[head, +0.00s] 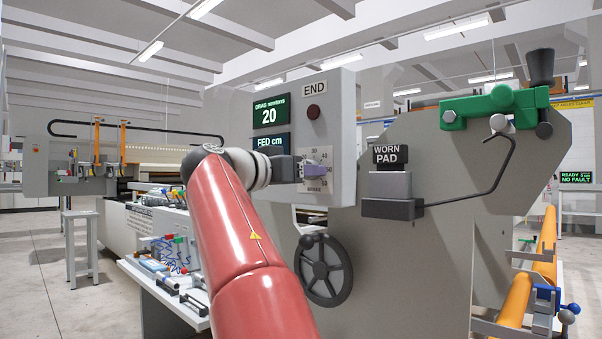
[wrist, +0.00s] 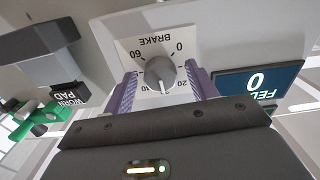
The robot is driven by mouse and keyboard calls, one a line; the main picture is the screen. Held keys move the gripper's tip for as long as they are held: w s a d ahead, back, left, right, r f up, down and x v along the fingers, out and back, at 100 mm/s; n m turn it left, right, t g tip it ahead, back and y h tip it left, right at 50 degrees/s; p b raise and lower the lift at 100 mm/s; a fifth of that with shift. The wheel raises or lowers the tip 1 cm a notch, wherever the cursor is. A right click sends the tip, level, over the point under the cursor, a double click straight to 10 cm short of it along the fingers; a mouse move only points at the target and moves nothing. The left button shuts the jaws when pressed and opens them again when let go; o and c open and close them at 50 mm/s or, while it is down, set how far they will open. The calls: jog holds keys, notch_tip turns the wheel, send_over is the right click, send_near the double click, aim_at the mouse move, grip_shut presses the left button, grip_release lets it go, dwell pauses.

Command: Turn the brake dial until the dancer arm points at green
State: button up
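The brake dial (wrist: 160,73) is a round grey knob with a light pointer line on a white scale plate marked BRAKE (wrist: 143,50). The pointer faces down in the wrist view, toward the gripper body, on the side of the 20 mark. My gripper (wrist: 159,76) has its purple fingers on either side of the knob, with gaps showing. In the head view my gripper (head: 315,172) is at the plate and covers the dial. I cannot pick out the dancer arm or its green mark for certain.
The panel's drag display (head: 270,112) reads 20 newtons; the FED display (wrist: 259,80) reads 0. A black handwheel (head: 323,270) sits below the panel. To the right are a WORN PAD block (head: 391,157), a bent dark rod (head: 490,178) and a green clamp (head: 490,106).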

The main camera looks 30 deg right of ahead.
jog(key=b+v, duration=0.1)
jog(key=v, duration=0.7)
dwell(0.5)
jog(key=s+d+f+n+t+y+p, duration=0.1)
jog(key=s+d+f+n+y, duration=0.1)
jog(key=f+n+y, duration=0.35)
jog(key=s+d+f+n+y, duration=0.2)
jog(key=f+n, duration=0.1)
jog(key=f, duration=0.6)
jog(key=s+a+f+n+y, duration=0.1)
jog(key=s+a+f+y, duration=0.2)
jog(key=s+f, duration=0.3)
jog(key=s+a+f+n+g+y+p, duration=0.1)
jog(key=s+a+f, duration=0.4)
jog(key=f, duration=0.8)
jog(key=s+a+f+n+y+p, duration=0.1)
jog(key=s+a+f+n+y, duration=0.2)
jog(key=s+f, duration=0.6)
jog(key=shift+a+f+g+y, duration=0.3)
jog(key=shift+a+f+y, duration=0.2)
jog(key=shift+y, duration=0.75)
